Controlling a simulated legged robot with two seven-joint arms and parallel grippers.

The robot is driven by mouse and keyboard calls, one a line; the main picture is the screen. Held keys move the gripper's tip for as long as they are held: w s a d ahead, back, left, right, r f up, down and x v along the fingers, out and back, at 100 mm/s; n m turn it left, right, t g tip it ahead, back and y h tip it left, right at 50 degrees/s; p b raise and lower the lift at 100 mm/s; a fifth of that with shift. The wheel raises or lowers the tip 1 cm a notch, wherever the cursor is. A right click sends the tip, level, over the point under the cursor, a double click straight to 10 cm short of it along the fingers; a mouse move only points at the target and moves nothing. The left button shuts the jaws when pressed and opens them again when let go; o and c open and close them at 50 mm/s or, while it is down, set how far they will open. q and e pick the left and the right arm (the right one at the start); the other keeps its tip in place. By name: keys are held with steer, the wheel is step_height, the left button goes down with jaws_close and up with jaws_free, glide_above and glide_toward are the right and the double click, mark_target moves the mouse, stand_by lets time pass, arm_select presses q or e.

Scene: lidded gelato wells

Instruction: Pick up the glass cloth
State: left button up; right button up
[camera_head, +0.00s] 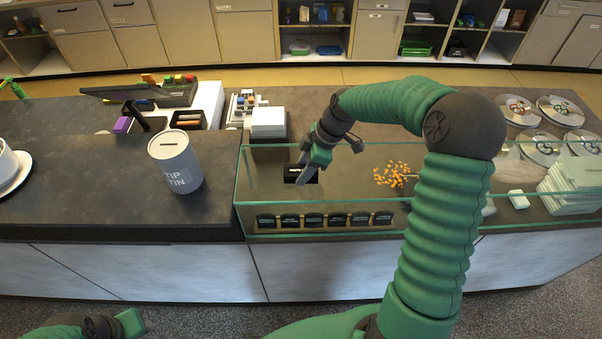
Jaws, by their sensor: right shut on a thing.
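My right gripper (303,177) reaches down at the glass-fronted part of the counter. It is shut on a small black card (293,174) with white lettering; the fingers cover part of it. I cannot make out a glass cloth for sure. A stack of folded pale cloth-like pieces (572,197) lies at the far right, well away from that gripper, and a small white folded piece (517,200) lies to its left. My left gripper (138,322) is low at the bottom left, in front of the counter, and its jaw opening cannot be made out.
A glass guard (260,208) edges the counter, with several black labels (313,220) behind it. Orange bits (395,175) are scattered right of my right gripper. Round steel lids (538,147) are at back right. A tip tin (175,163) stands left. The dark counter front-left is clear.

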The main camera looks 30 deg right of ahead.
mark_target(297, 171)
steer(key=shift+a+r, duration=0.1)
steer(key=shift+a, duration=0.15)
steer(key=shift+c, duration=0.2)
steer(key=shift+r, duration=0.3)
step_height(297, 171, up, 3)
steer(key=shift+s+d+r+b, duration=0.1)
steer(key=shift+d+b, duration=0.05)
steer(key=shift+b, duration=0.9)
steer(key=s+a+r+b, duration=0.1)
steer(key=s+a+b, duration=0.3)
steer(key=s+a, duration=0.5)
steer(key=s, duration=0.4)
steer(key=shift+a+r, duration=0.25)
steer(key=shift+r, duration=0.05)
steer(key=shift+d, duration=0.1)
